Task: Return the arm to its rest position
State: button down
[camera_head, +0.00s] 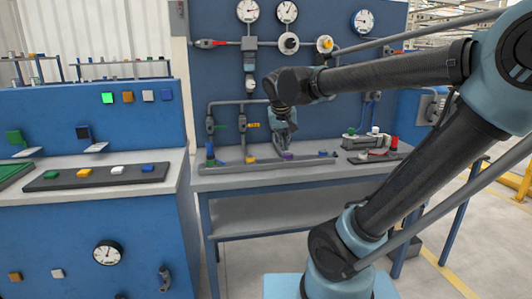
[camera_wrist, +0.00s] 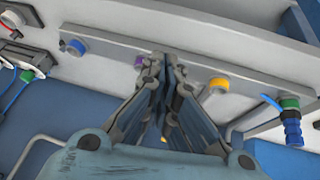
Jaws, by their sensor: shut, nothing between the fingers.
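My arm (camera_head: 410,70) reaches from the right side of the head view over the middle workbench. My gripper (camera_head: 284,138) hangs from its end, pointing down above the grey rail on that bench. In the wrist view the fingers (camera_wrist: 168,66) are drawn together with nothing held between them. The grey rail (camera_wrist: 110,42) carries a blue piece (camera_wrist: 75,47), a purple piece (camera_wrist: 138,61) partly beside the fingers, and a yellow piece (camera_wrist: 219,85). A green and blue stack (camera_wrist: 290,122) stands at the right in the wrist view.
A blue panel (camera_head: 330,90) with gauges and pipes stands behind the bench. A second bench at left holds a dark tray (camera_head: 100,177) with coloured pieces. A dark tray with a red piece (camera_head: 394,144) and other parts is at the bench's right end.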

jog(key=s+d+f+g, duration=0.1)
jog(key=s+d+f, duration=0.5)
jog(key=s+f, duration=0.3)
jog(key=s+d+f+m+g+y, duration=0.1)
jog(key=s+d+f+g, duration=0.1)
jog(key=s+d+f, duration=0.4)
jog(key=s+f, duration=0.4)
jog(key=shift+d, duration=0.25)
jog(key=shift+f, duration=0.15)
jog(key=shift+w+f, duration=0.15)
jog(key=shift+w, duration=0.2)
